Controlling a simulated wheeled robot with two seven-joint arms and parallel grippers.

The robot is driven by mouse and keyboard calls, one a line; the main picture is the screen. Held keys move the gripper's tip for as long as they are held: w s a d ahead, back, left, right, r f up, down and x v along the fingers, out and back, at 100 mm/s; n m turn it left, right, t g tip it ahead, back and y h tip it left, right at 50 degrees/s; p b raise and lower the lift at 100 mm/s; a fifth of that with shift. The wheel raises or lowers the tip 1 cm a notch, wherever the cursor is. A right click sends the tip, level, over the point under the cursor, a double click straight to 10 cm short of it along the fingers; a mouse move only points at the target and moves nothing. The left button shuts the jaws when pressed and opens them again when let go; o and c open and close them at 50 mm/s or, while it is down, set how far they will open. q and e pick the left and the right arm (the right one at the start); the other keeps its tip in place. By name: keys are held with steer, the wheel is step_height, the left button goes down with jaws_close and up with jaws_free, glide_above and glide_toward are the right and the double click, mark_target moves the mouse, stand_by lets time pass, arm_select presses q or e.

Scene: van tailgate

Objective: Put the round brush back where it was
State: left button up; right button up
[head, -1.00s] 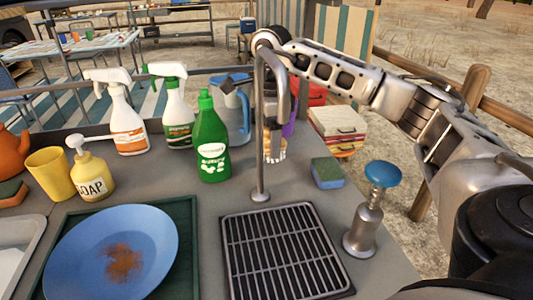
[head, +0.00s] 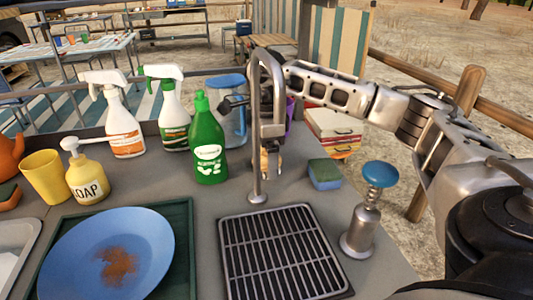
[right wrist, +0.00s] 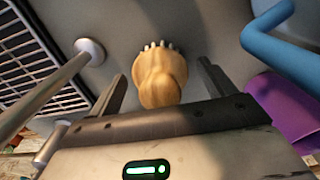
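The round brush (head: 264,162), with a tan wooden body, is at the counter behind the tap, which partly hides it in the head view. In the right wrist view the brush (right wrist: 162,78) shows its rounded wooden top, with pale bristle tips at its far side. My right gripper (right wrist: 162,85) is open, one finger on each side of the brush, with a visible gap on both sides. In the head view my right gripper (head: 272,160) is mostly hidden behind the tap. My left gripper is not in view.
The metal tap (head: 257,170) stands close in front of my right gripper. A green bottle (head: 208,150), a blue-lidded jug (head: 238,120) and a purple item (right wrist: 282,110) are near. A sponge (head: 324,174), drain grate (head: 280,250) and blue-topped dispenser (head: 368,210) lie to the right and front.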

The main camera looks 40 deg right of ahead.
step_height(320, 180, up, 12)
steer(key=shift+r+p, duration=0.15)
steer(key=shift+p, duration=0.45)
